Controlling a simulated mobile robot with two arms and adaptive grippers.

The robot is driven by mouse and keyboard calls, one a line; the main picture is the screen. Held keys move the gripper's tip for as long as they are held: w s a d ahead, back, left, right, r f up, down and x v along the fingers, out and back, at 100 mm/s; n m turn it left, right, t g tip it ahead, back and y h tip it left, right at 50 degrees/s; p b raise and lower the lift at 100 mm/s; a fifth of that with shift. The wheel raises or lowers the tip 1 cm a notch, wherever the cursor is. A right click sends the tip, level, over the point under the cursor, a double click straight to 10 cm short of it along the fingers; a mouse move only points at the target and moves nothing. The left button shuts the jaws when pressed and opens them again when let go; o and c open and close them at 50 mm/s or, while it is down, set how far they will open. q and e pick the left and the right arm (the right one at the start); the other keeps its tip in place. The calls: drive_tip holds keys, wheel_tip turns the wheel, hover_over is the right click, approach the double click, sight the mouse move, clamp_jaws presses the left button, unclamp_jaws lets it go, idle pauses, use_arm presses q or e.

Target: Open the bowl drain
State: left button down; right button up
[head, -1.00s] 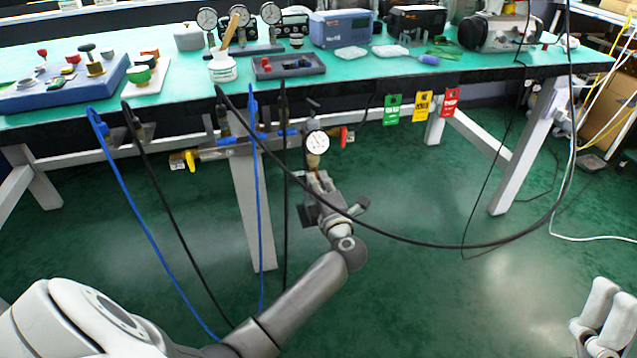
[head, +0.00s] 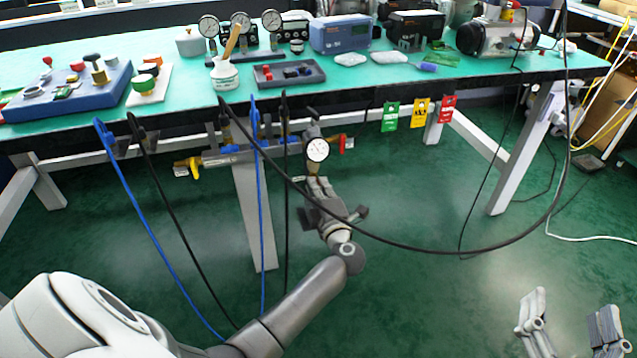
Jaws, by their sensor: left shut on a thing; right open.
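A filter-regulator with a round white gauge (head: 317,150) hangs from the pipe under the front edge of the bench. Its small amber bowl (head: 314,170) shows just below the gauge. My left gripper (head: 318,184) comes up from below, shut at the underside of the bowl. The drain itself is hidden between its fingers. My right gripper (head: 570,312) is open and empty, low at the right over the floor, far from the regulator.
A yellow valve handle (head: 187,168) and a red one (head: 344,144) sit on the pipe. Blue and black hoses hang around my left arm; one black hose (head: 430,248) loops across to the right. Green, yellow and red tags (head: 420,112) hang from the bench (head: 480,76). The floor (head: 420,300) is clear.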

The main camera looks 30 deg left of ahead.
drive_tip(key=s+d+f+g+h+p, duration=0.2)
drive_tip(key=s+f+g, duration=0.35)
drive_tip(key=f, duration=0.25)
drive_tip(key=s+d+f+g+h+p, duration=0.2)
drive_tip(key=s+d+f+g, duration=0.15)
drive_tip(key=f+g, duration=0.4)
drive_tip(key=shift+s+d+f+g+p, duration=0.95)
drive_tip(key=shift+s+g+p, duration=0.8)
drive_tip(key=shift+s, duration=2.25)
drive_tip(key=s+d+f+p+x, duration=0.15)
drive_tip(key=p+x, duration=0.25)
drive_tip(key=x, duration=0.9)
use_arm(q)
drive_tip(key=shift+f+m+p, duration=0.15)
drive_tip(key=shift+m+p, duration=1.9)
drive_tip(key=shift+m, duration=6.15)
use_arm(e)
drive_tip(key=s+f+g, duration=0.1)
drive_tip(key=s+f, duration=0.6)
drive_tip(key=f, duration=0.4)
drive_tip(key=shift+s+f+m+h, duration=0.3)
drive_tip(key=shift+s+f, duration=0.05)
drive_tip(key=shift+a, duration=0.1)
use_arm(q)
drive_tip(key=c, duration=1.6)
unclamp_jaws()
